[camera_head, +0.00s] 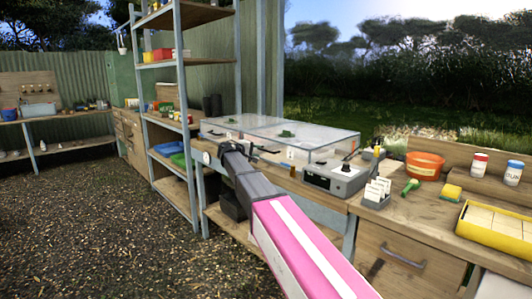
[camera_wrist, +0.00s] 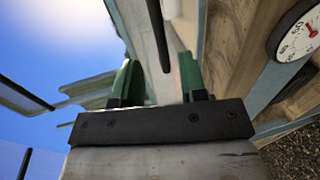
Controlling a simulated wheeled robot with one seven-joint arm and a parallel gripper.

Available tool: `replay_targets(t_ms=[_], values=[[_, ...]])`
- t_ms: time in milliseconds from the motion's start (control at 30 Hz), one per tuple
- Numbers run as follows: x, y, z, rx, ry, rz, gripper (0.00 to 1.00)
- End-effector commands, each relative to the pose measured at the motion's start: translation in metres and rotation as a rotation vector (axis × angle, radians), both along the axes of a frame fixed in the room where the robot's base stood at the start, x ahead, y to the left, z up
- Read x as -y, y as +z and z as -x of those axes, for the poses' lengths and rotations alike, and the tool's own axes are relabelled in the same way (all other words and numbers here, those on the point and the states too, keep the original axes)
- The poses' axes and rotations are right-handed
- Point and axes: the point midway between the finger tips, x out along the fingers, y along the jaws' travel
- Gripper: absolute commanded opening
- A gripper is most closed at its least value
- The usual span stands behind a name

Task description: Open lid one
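Two clear box-like lids sit side by side on the bench: a left lid (camera_head: 238,121) and a right lid (camera_head: 325,135), both looking closed. I cannot read which is number one. My gripper (camera_head: 228,147) is at the front of the left box, and the arm hides part of that front. In the wrist view, its two green fingers (camera_wrist: 158,78) stand apart, open. A dark bar (camera_wrist: 157,35) lies ahead, in line with the gap between them. I cannot tell whether they touch it. A round dial (camera_wrist: 299,32) with a red centre is at the right.
A grey control box (camera_head: 338,177) and a holder with white tags (camera_head: 376,192) stand right of the boxes. An orange pot (camera_head: 425,165) and a yellow tray (camera_head: 497,232) are farther right. A metal shelf post (camera_head: 188,125) rises close to the left of my gripper.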

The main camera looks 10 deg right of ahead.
Motion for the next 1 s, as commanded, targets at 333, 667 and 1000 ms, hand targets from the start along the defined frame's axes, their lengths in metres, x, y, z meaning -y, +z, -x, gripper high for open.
replay_targets(t_ms=[333, 667, 1000], values=[[0.045, -0.012, -0.034, 0.0, -0.002, -0.001, 0.39], [0.056, -0.015, -0.041, 0.0, 0.0, -0.002, 0.39], [0.055, -0.015, -0.041, 0.0, 0.0, -0.002, 0.0]])
